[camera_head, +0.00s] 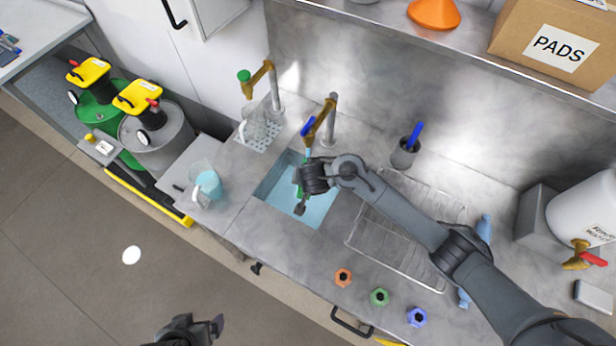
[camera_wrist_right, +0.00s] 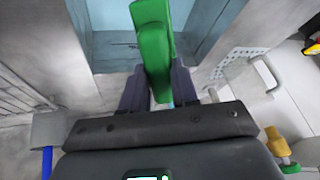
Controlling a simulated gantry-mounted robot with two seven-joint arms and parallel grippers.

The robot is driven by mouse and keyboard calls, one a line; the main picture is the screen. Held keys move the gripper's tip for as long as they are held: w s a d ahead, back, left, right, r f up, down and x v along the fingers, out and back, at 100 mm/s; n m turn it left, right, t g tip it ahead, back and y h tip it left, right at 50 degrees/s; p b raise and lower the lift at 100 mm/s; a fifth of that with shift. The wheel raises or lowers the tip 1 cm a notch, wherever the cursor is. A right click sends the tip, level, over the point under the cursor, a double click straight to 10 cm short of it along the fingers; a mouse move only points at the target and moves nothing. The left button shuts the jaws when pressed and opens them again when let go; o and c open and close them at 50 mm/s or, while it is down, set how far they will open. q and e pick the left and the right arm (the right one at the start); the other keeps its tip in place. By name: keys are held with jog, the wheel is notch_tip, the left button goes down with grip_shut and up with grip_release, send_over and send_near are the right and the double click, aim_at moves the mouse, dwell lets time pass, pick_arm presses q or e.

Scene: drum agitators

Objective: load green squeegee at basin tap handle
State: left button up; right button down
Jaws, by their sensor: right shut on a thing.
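My right gripper (camera_head: 302,190) is over the basin (camera_head: 322,211), below the brass basin tap (camera_head: 318,122) with a blue handle (camera_head: 308,126). It is shut on the green squeegee (camera_wrist_right: 154,50), which extends from between the fingers (camera_wrist_right: 158,92) over the basin in the right wrist view. In the head view the squeegee is mostly hidden by the gripper. I cannot tell whether the squeegee touches the tap. My left gripper (camera_head: 216,328) is at the bottom edge, low and away from the counter; its opening is unclear.
A second brass tap (camera_head: 262,76) has a green handle (camera_head: 243,76) and a glass jug (camera_head: 258,126) below it. A grey cup (camera_head: 404,156) holds a blue-handled tool. A wire rack (camera_head: 395,250) lies right of the basin. A pale blue beaker (camera_head: 208,184) stands left.

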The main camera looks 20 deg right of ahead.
jog(key=shift+s, duration=0.1)
jog(key=shift+s+a+r+p, duration=0.15)
jog(key=shift+s+p, duration=0.65)
jog(key=shift+s, duration=0.4)
jog(key=shift+s+a+p, duration=0.2)
jog(key=shift+s+p, duration=0.2)
jog(key=shift+s, duration=0.95)
jog(key=shift+s+a+p, duration=0.2)
jog(key=shift+s+p, duration=0.2)
jog(key=shift+s, duration=0.95)
jog(key=s+r+p, duration=0.3)
jog(key=s+p, duration=0.1)
jog(key=s, duration=0.1)
jog(key=shift+a+r, duration=0.35)
jog(key=shift+a, duration=0.05)
